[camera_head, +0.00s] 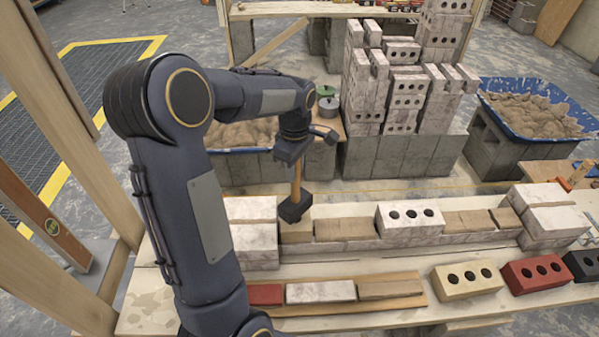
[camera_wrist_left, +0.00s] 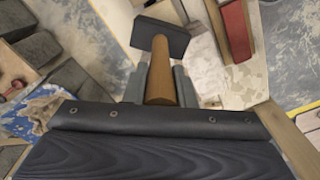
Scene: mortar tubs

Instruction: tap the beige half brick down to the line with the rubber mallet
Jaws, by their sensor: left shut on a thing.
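My left gripper (camera_head: 297,150) is shut on the wooden handle of the rubber mallet (camera_head: 296,207). The mallet hangs with its black head down. In the left wrist view the fingers (camera_wrist_left: 160,88) sit on both sides of the handle, and the black head (camera_wrist_left: 160,37) is beyond them. A short beige half brick (camera_head: 296,236) lies in the wall row, between the white end stack and a longer beige brick. The mallet head appears over it and partly hides it; contact cannot be told. I cannot make out the line clearly. My right gripper is not in view.
The row also has a white cored brick (camera_head: 410,220) and more beige bricks, between white end stacks (camera_head: 255,238). Loose bricks lie in front, including a cream cored one (camera_head: 467,280) and a red cored one (camera_head: 536,273). A blue mortar tub (camera_head: 535,110) stands behind right.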

